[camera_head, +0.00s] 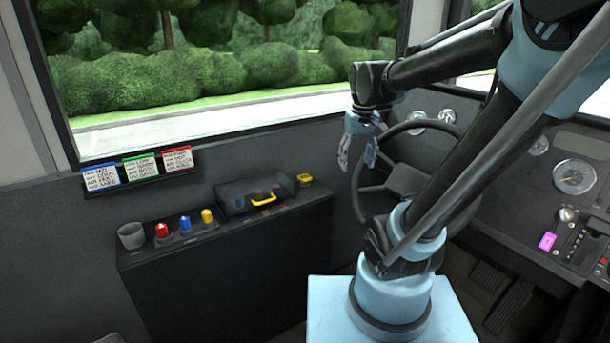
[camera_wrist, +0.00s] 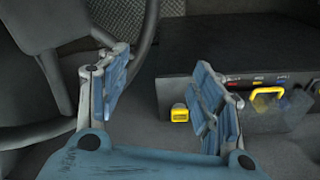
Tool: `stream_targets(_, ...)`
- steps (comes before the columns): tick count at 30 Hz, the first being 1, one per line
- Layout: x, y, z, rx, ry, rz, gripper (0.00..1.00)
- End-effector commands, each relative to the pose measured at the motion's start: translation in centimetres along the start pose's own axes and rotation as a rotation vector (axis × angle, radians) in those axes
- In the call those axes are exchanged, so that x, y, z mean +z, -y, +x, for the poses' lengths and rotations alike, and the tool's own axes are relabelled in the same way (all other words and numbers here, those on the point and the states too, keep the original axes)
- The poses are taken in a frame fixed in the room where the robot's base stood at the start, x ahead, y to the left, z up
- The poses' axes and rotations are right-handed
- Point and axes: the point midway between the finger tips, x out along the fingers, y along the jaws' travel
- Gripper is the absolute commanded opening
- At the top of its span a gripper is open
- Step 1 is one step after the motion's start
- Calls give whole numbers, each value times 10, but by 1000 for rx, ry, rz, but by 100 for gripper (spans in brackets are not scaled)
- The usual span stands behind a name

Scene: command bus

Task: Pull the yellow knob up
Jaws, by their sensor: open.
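A small yellow knob (camera_head: 207,215) stands upright on the dark console ledge in the head view, right of a blue knob (camera_head: 185,223) and a red knob (camera_head: 162,230). A second small yellow-topped piece (camera_head: 305,180) sits at the ledge's right end. A yellow piece also shows between my fingers in the wrist view (camera_wrist: 179,113), apparently that same one. My gripper (camera_head: 356,153) is open and empty, pointing down beside the steering wheel, right of the ledge and apart from all knobs. In the wrist view my gripper (camera_wrist: 163,70) has its fingers spread wide.
A clear-lidded box with a yellow handle (camera_head: 264,200) stands on the console ledge (camera_head: 140,252) between the yellow pieces. The steering wheel (camera_head: 360,188) is close behind my gripper. Label cards (camera_head: 140,167) hang below the window.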

Motion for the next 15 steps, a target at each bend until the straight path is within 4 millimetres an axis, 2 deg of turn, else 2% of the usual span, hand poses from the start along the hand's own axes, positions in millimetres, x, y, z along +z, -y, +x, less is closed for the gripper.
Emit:
stream_targets(1,-17,4,-5,-3,7,-23,60)
stream_targets(6,-68,20,-15,-10,30,-92,60)
stream_targets(15,-155,59,-18,-21,71,-214,60)
